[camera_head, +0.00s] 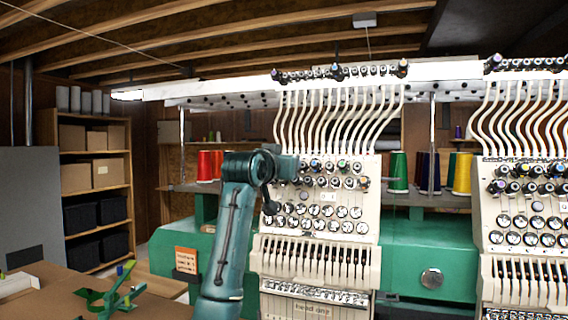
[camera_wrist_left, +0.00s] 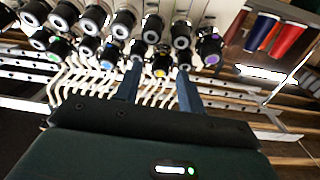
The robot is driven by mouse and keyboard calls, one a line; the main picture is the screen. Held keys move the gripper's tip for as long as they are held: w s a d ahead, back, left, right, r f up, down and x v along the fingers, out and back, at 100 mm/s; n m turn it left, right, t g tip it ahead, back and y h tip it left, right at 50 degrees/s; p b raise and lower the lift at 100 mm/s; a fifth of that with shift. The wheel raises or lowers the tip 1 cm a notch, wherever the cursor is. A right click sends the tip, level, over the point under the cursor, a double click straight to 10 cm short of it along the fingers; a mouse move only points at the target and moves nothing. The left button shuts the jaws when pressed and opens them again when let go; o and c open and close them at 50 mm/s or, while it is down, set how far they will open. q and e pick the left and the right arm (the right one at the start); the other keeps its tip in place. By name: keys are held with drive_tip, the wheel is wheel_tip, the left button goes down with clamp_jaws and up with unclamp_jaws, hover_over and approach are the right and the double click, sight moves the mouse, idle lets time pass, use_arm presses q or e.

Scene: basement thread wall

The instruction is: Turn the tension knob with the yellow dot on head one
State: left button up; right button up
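Head one (camera_head: 318,215) is the white panel with rows of tension knobs in the middle of the head view, with its label plate (camera_head: 313,308) low down. The knob with the yellow dot (camera_wrist_left: 160,67) is dark and round, in the middle of the left wrist view; my gripper and arm seem to hide it in the head view. My left gripper (camera_wrist_left: 159,82) is open, one finger to each side of this knob, with small gaps showing. Whether the fingertips reach past the knob's face is hard to tell. My right gripper is in neither view.
Other knobs crowd close around, including a purple-dotted one (camera_wrist_left: 211,59) and a blue-dotted one (camera_wrist_left: 107,64). White thread tubes (camera_head: 340,115) rise above the panel. A second head (camera_head: 525,215) stands to the right. Thread cones (camera_head: 398,172) stand behind.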

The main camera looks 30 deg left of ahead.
use_arm(q)
clamp_jaws()
drive_tip(key=shift+m, duration=0.4)
drive_tip(key=m+g+h, duration=0.1)
drive_tip(key=m+g, duration=0.1)
drive_tip(key=m, duration=0.6)
drive_tip(key=r+m+g+h, duration=0.1)
drive_tip(key=m+g+h, duration=0.1)
drive_tip(key=m, duration=0.6)
drive_tip(key=m+g+h, duration=0.1)
drive_tip(key=m+h, duration=0.1)
drive_tip(key=m, duration=0.7)
drive_tip(key=shift+w+a+r+g, duration=0.15)
drive_tip(key=shift+a+g, duration=0.2)
drive_tip(key=shift+g, duration=0.05)
drive_tip(key=shift+o, duration=0.4)
unclamp_jaws()
